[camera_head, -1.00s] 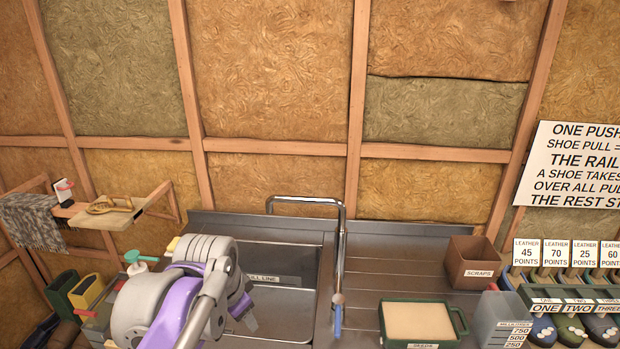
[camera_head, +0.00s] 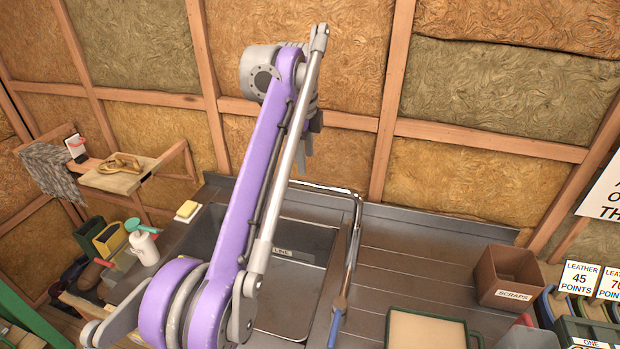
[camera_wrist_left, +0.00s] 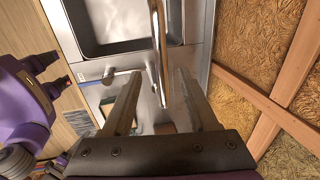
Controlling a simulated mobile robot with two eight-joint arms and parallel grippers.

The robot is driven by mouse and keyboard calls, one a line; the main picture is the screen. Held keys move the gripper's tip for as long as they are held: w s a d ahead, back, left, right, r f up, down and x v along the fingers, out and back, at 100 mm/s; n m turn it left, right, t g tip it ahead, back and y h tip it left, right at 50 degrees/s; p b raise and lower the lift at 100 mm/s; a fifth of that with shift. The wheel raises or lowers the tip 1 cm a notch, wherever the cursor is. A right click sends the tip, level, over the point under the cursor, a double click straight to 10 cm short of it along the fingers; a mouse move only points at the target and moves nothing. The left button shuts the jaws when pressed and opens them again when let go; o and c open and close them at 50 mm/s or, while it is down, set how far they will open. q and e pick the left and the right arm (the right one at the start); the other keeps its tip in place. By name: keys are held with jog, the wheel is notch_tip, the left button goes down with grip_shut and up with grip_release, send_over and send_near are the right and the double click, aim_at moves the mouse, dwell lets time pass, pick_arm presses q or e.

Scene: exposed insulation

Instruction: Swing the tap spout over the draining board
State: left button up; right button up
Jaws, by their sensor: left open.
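The ribbed metal draining board (camera_head: 420,265) lies right of the tap. My left gripper (camera_head: 304,165) is raised above the sink's back edge, close to the spout in the picture, partly hidden by my arm. In the left wrist view its two fingers (camera_wrist_left: 160,80) are apart and empty, with the chrome bar (camera_wrist_left: 160,45) lined up between their tips; contact cannot be told. Part of my other arm shows at left there.
The basin (camera_head: 290,300) is partly behind my left arm. A yellow sponge (camera_head: 187,209) and a white spray bottle (camera_head: 144,248) stand to its left. A brown scraps box (camera_head: 506,275) and a green-rimmed tray (camera_head: 476,338) stand at the draining board's right and front.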

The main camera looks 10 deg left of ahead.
aim_at(308, 182)
pick_arm(q)
jog(key=f, duration=0.2)
jog(key=f+b, duration=0.1)
jog(key=f, duration=0.1)
jog(key=w+f, duration=0.1)
jog(key=f, duration=0.1)
jog(key=shift+w+d+f+b, duration=0.1)
jog(key=shift+f+b, duration=0.2)
jog(key=shift+f, duration=0.1)
jog(key=shift+w+f, duration=0.25)
jog(key=shift+f, duration=0.45)
pick_arm(e)
jog(key=shift+s+f, duration=0.4)
jog(key=shift+f, duration=0.45)
jog(key=shift+s+f, duration=0.35)
jog(key=shift+f, duration=0.5)
pick_arm(q)
grip_shut()
